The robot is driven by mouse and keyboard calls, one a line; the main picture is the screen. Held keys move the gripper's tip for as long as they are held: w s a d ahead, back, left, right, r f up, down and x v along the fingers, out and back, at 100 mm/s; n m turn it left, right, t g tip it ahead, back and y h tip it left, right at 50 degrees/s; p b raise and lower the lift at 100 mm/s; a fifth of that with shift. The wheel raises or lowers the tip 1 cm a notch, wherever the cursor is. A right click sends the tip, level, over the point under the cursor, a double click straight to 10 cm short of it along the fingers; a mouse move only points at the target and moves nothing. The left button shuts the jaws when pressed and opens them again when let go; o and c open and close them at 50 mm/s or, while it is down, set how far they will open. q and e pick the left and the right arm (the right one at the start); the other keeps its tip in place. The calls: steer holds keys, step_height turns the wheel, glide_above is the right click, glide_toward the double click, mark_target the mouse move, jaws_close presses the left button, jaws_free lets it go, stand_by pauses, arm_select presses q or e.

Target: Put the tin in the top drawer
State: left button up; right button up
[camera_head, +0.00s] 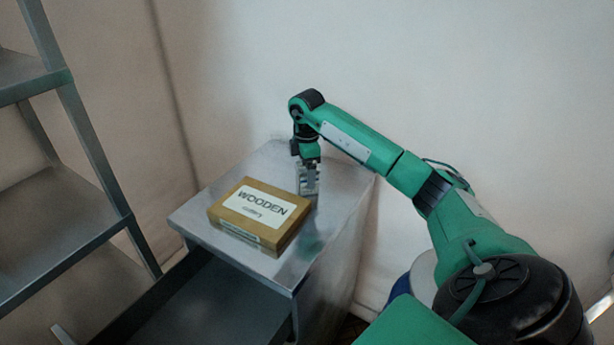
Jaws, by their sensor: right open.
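My right gripper (309,198) points straight down over the right rear part of the steel cabinet top, just behind and right of a cardboard box. It is open. Its fingertips are close to the surface, but I cannot tell whether they touch it. I cannot make out a tin; the grey fingers and the box could hide something small. The top drawer (217,312) is pulled out toward the lower left. Its dark interior shows only in part, and the part that shows looks empty. My left gripper is not in view.
The brown box (235,221), labelled "WOODEN cutlery", lies flat on the cabinet top (194,213), near its front edge. A metal shelf rack (75,205) stands at the left. A plain wall is behind. Bare steel lies behind the box.

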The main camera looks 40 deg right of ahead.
step_height(320, 180, down, 2)
steer(key=shift+f, duration=0.3)
steer(key=shift+c, duration=0.9)
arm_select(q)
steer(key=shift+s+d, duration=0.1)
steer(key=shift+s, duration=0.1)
arm_select(e)
steer(key=shift+d, duration=0.1)
steer(key=c, duration=1.1)
steer(key=shift+r, duration=0.1)
